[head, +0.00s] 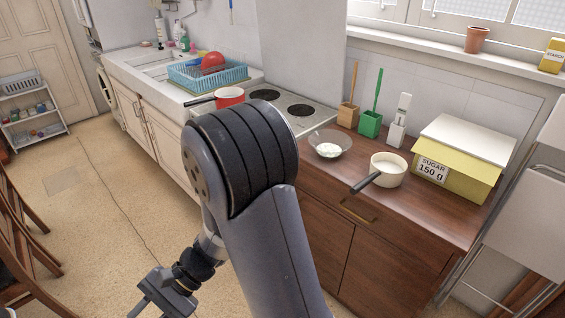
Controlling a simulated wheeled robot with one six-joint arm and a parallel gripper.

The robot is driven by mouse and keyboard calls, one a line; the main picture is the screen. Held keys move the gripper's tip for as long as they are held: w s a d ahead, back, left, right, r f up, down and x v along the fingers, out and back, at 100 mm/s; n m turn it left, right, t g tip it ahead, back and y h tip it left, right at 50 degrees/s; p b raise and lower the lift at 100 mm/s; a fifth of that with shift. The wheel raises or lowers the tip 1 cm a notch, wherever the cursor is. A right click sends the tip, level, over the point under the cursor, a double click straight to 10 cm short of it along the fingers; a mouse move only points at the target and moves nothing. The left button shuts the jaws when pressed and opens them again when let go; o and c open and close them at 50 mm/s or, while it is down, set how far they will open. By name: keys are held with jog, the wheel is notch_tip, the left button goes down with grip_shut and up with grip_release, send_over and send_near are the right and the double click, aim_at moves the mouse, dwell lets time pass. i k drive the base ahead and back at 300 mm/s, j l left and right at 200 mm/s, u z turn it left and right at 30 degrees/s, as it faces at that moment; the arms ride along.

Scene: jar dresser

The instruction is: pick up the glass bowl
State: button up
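The glass bowl (330,145) stands on the brown wooden counter, close to the stove. It is clear and wide, with something white lying in it. My gripper (165,300) is low at the bottom left of the head view, over the floor and well away from the bowl. The gripper is partly cut off by the lower edge, and its fingertips are not clearly visible. My arm fills the middle of the view and hides part of the cabinet front.
A cream saucepan (388,170) with a dark handle stands right of the bowl. Behind are a wooden holder (348,115), a green holder (370,124) and a white tool (399,122). A yellow sugar box (455,165) is at right. A red pot (229,97) stands left.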

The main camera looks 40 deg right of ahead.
aim_at(327, 144)
jog(key=i+l+z, duration=0.2)
jog(key=i, duration=0.25)
jog(key=i+l+z, duration=0.2)
jog(key=i, duration=0.25)
jog(key=l+z, duration=0.1)
jog(key=z, duration=0.35)
jog(key=l+z, duration=0.1)
jog(key=z, duration=0.35)
jog(key=l+z, duration=0.1)
jog(key=z, duration=0.35)
jog(key=i+z, duration=0.1)
jog(key=z, duration=0.35)
jog(key=i+l+z, duration=0.3)
jog(key=k+j, duration=0.05)
jog(key=k, duration=0.05)
